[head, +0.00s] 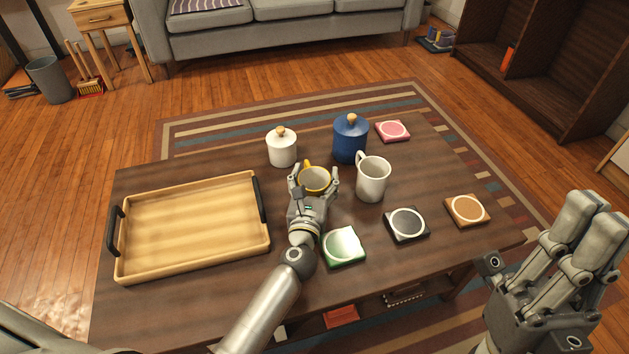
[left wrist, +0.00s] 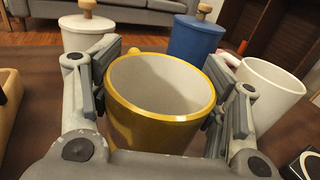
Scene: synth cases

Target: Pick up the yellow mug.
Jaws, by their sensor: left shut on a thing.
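The yellow mug (head: 316,181), with a pale inside, is between the fingers of my left gripper (head: 314,184) near the middle of the table. In the left wrist view the yellow mug (left wrist: 152,125) fills the space between the finger pads of my left gripper (left wrist: 160,100), which is shut on it. Its handle points away from me in the head view. Its base is hidden, so I cannot tell whether it touches the table. My right gripper (head: 535,258) is open and empty at the lower right, off the table's right front corner.
A white mug (head: 371,181) stands close right of the yellow one. A white jar (head: 282,150) and a blue jar (head: 350,140) stand behind. A wooden tray (head: 190,264) lies left. Green (head: 343,263), black (head: 407,237), brown (head: 467,223) and pink (head: 393,142) coasters lie right.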

